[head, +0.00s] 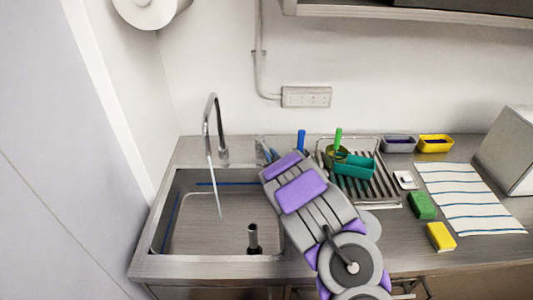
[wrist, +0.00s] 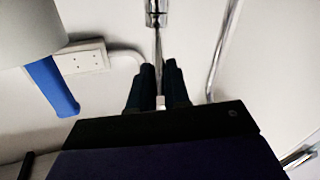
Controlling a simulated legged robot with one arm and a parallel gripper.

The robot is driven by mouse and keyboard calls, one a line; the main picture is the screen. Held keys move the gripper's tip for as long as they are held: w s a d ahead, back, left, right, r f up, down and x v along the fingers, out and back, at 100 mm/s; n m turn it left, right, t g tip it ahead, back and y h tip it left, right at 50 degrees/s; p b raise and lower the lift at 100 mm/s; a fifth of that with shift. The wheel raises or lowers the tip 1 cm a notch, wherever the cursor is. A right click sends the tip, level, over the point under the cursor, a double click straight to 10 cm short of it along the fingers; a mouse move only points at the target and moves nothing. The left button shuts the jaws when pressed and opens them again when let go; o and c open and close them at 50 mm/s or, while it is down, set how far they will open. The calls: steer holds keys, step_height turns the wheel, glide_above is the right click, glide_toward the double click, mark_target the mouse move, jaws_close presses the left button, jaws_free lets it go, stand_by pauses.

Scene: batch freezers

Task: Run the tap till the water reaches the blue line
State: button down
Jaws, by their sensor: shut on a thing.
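The chrome tap (head: 211,115) stands behind the sink, and a thin stream of water (head: 214,190) falls from its spout into the sink (head: 160,262). The blue line (head: 170,222) runs along the sink's inner left and back walls. It shows clear above the pale sheet in the basin; I cannot tell the exact water level. A dark upright pipe (head: 253,238) stands at the sink's front right. My gripper (wrist: 159,98) is shut on a slim metal part, apparently the tap's lever (wrist: 158,50).
A drying rack (head: 385,190) holds a teal container (head: 354,166) right of my arm. A green sponge (head: 421,205), a yellow sponge (head: 441,236) and a striped cloth (head: 470,198) lie on the right counter. A wall socket (head: 306,97) is behind. A tall pale panel closes the left side.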

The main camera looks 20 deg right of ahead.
steer(key=shift+d+f+n+y, duration=0.15)
steer(key=shift+d+n+y, duration=0.25)
steer(key=shift+d+y, duration=0.2)
steer(key=shift+a, duration=0.1)
steer(key=c, duration=1.1)
jaws_free()
steer(key=s+d+p, duration=0.1)
steer(key=s+p, duration=0.1)
steer(key=s, duration=0.9)
steer(key=shift+s+d, duration=0.25)
steer(key=shift+s, duration=0.15)
steer(key=shift+c, duration=0.4)
